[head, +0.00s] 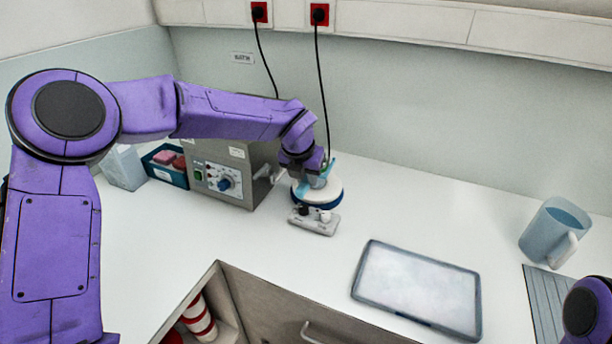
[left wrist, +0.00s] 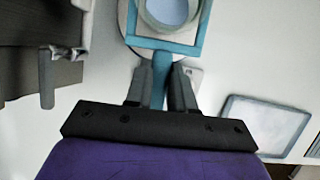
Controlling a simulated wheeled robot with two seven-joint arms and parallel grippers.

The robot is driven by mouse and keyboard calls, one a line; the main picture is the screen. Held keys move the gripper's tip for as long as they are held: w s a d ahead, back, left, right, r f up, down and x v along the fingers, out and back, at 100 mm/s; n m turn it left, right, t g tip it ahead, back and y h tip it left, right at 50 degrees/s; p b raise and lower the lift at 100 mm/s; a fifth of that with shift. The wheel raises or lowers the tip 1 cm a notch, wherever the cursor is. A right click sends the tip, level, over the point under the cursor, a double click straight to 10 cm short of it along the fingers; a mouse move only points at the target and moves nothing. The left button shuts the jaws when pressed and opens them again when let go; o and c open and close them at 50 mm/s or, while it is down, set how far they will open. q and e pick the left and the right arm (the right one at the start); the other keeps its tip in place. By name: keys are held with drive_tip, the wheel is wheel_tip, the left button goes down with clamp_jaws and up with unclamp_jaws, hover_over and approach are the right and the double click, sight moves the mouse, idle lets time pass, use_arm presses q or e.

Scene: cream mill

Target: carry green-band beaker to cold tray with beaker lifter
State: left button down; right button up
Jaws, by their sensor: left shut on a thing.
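My left gripper (head: 312,172) is shut on the handle of a teal beaker lifter, above the round-topped stirrer plate (head: 334,198). In the left wrist view the gripper (left wrist: 161,85) points toward the lifter's square frame (left wrist: 165,46), which surrounds a round beaker (left wrist: 150,22) with pale blue contents. The beaker's rim looks pale green; its band cannot be made out. I cannot tell whether the beaker rests on the plate or hangs in the lifter. The frosted tray (head: 415,285) lies flat at the front right; it also shows in the left wrist view (left wrist: 265,125). My right gripper is out of view.
A grey box with knobs (head: 222,178) stands left of the stirrer, with a blue bin (head: 168,172) beyond. A blue jug (head: 553,232) stands by a ribbed grey mat (head: 545,300) at right. Counter between stirrer and tray is clear.

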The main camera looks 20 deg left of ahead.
use_arm(q)
drive_tip(key=shift+r+p, duration=0.65)
drive_tip(key=shift+r, duration=0.15)
idle(0.8)
wheel_tip(320, 180, up, 8)
drive_tip(key=p, duration=0.6)
drive_tip(key=shift+f, duration=0.25)
idle(0.7)
